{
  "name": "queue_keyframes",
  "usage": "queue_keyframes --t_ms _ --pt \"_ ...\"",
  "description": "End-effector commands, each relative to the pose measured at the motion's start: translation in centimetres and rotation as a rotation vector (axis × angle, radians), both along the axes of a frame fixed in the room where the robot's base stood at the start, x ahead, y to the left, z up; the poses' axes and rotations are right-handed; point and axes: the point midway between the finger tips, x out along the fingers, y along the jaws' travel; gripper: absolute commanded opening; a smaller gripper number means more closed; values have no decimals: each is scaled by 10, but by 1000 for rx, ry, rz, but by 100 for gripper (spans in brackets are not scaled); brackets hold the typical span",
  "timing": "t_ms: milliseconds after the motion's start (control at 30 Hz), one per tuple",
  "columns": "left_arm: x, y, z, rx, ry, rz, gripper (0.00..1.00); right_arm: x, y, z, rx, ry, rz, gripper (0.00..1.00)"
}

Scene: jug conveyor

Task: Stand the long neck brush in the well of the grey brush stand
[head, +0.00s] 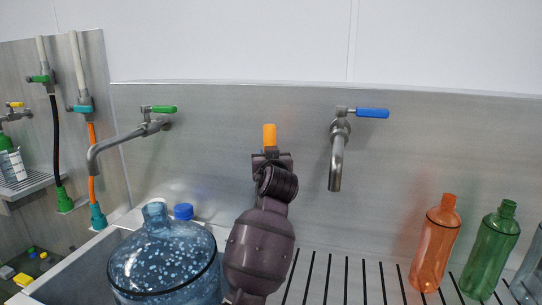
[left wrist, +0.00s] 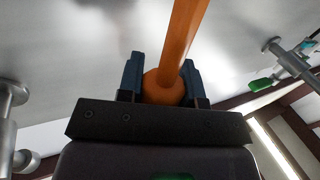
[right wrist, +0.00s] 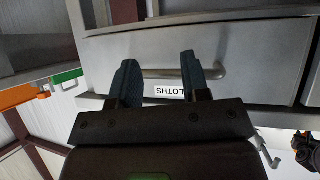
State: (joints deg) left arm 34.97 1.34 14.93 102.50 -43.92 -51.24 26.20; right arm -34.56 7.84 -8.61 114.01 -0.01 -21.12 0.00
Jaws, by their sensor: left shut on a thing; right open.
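My left gripper (head: 271,154) is raised in front of the steel splashback in the head view. It is shut on an orange shaft, which I take to be the long neck brush (head: 269,134); a short orange end shows above the fingers. In the left wrist view the brush (left wrist: 186,45) runs away between the fingers of the left gripper (left wrist: 162,80), with a round orange part at the jaws. No bristles show. My right gripper (right wrist: 158,65) is open and empty in front of a labelled drawer (right wrist: 240,60). I cannot see the grey brush stand.
A blue jug (head: 165,268) stands left of my left arm, with a blue cap (head: 183,212) behind it. Taps (head: 120,140) (head: 336,160) stick out from the splashback on both sides. Orange (head: 434,248) and green (head: 488,255) bottles stand at the right on the slatted drainer (head: 340,285).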

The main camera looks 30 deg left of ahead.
Motion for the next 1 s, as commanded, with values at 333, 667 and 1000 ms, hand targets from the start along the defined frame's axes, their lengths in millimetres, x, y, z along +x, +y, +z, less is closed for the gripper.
queue_keyframes --t_ms 333,667,1000 --pt "0 2 -2 1 -1 0 7 6 0 4 -3 -14 5 43" --pt "0 2 -3 0 0 0 63 1 -2 0 -5 -1 5 43" --pt "-10 -7 -4 -1 0 -1 63 -6 -3 -6 -7 15 2 43"
